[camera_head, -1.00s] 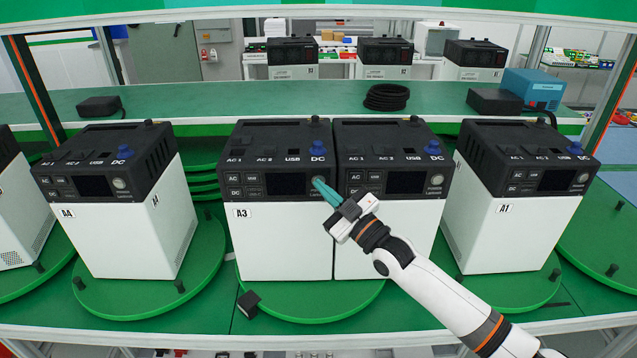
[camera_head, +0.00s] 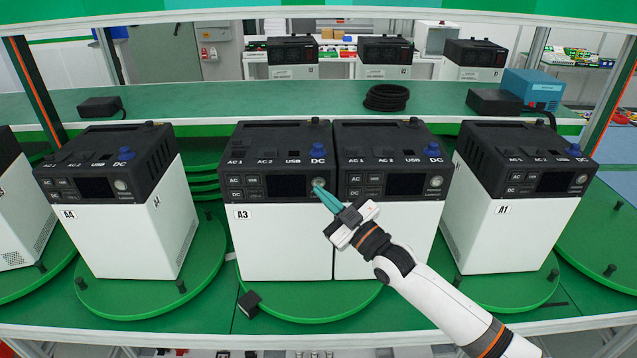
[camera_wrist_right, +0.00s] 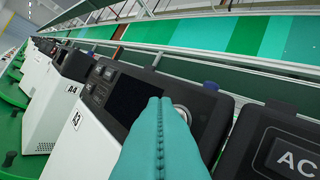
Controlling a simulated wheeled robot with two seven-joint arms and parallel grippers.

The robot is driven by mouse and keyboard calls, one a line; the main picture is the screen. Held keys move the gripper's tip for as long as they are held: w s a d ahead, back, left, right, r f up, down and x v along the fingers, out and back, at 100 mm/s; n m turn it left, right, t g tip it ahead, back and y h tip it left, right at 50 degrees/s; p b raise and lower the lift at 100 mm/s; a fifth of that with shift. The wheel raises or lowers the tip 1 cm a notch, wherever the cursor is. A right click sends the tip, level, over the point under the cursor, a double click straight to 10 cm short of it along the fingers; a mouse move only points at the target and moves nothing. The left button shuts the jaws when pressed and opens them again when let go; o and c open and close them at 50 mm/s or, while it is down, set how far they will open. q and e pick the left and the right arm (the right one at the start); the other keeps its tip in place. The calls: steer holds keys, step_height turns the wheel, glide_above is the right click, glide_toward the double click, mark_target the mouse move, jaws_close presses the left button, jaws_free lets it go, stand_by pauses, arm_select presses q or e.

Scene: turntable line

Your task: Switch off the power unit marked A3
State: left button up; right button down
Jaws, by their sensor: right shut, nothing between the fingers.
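The power unit marked A3 (camera_head: 282,240) stands on a green turntable, white below with a black top and front panel. Its dark screen (camera_head: 287,186) shows no lit display. The round silver button (camera_head: 319,182) is at the right end of that panel. My right gripper (camera_head: 322,192) is shut and empty, its teal fingertips at or just below this button; I cannot tell whether they touch it. In the right wrist view the teal fingers (camera_wrist_right: 162,140) partly cover the button (camera_wrist_right: 183,113), and the A3 label (camera_wrist_right: 76,121) shows to the left. My left gripper is not in view.
An unmarked-looking unit (camera_head: 385,235) stands close against the right side of A3, partly behind my right arm. Unit A4 (camera_head: 125,235) is to the left and unit A1 (camera_head: 510,235) to the right. A black coiled cable (camera_head: 387,97) lies on the shelf behind.

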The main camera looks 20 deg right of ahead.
steer(key=s+p, duration=0.1)
steer(key=s, duration=0.1)
steer(key=s+a+p, duration=0.1)
steer(key=s+p, duration=0.1)
steer(key=shift+s+a, duration=0.2)
steer(key=shift+s, duration=0.2)
stand_by(0.4)
